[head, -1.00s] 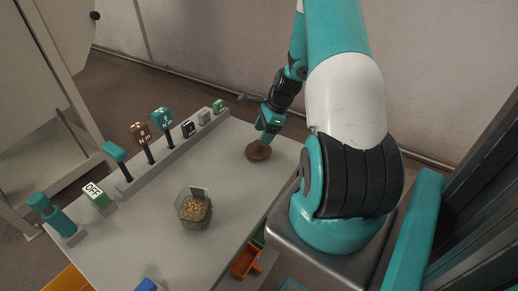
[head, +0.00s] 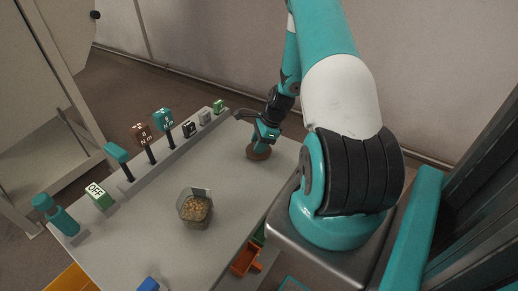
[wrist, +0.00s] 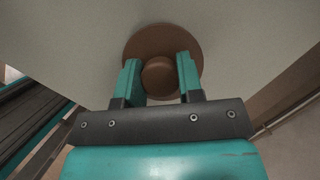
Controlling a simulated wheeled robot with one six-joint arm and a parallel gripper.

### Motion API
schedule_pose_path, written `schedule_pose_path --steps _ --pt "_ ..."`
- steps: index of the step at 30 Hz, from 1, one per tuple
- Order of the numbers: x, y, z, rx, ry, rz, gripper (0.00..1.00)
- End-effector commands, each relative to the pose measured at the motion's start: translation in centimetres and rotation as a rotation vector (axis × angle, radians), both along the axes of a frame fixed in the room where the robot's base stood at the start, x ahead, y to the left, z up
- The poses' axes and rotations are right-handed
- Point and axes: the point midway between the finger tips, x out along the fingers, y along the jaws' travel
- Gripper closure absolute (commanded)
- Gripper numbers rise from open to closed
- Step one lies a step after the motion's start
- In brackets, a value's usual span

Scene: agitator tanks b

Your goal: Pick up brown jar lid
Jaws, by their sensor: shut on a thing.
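The brown jar lid (head: 259,153) is a round disc with a round knob on top, at the far right part of the grey table. It also shows in the wrist view (wrist: 162,38), at the top middle. My gripper (head: 262,140) reaches down onto it from above. In the wrist view, the two teal fingers of my gripper (wrist: 160,76) stand on either side of the knob and are shut on it. The lid looks to be at table level; I cannot tell whether it touches the table.
A glass jar (head: 195,208) with grainy contents stands mid-table. Along the left edge are a grey rail (head: 175,155) with several upright labelled tools, a green OFF block (head: 99,196) and a teal bottle-like item (head: 56,214). An orange item (head: 245,260) lies by the right edge.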

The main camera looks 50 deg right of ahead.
Motion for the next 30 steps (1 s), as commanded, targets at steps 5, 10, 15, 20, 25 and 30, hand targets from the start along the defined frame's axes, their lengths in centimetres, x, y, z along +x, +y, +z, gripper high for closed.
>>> schedule_pose_path --steps 5,10,15,20,25,30 --pt "0.0 0.0 0.2 -0.001 -0.001 0.0 0.89" --pt "0.1 -0.1 1.7 -0.002 -0.002 0.0 0.89" --pt "0.1 -0.1 5.7 -0.006 -0.006 0.0 0.89" --pt "0.1 -0.1 10.8 -0.007 -0.006 0.001 0.89" --pt "0.1 -0.1 15.4 -0.005 -0.004 0.0 0.89" --pt "0.1 -0.1 18.5 -0.003 -0.003 0.0 0.89"
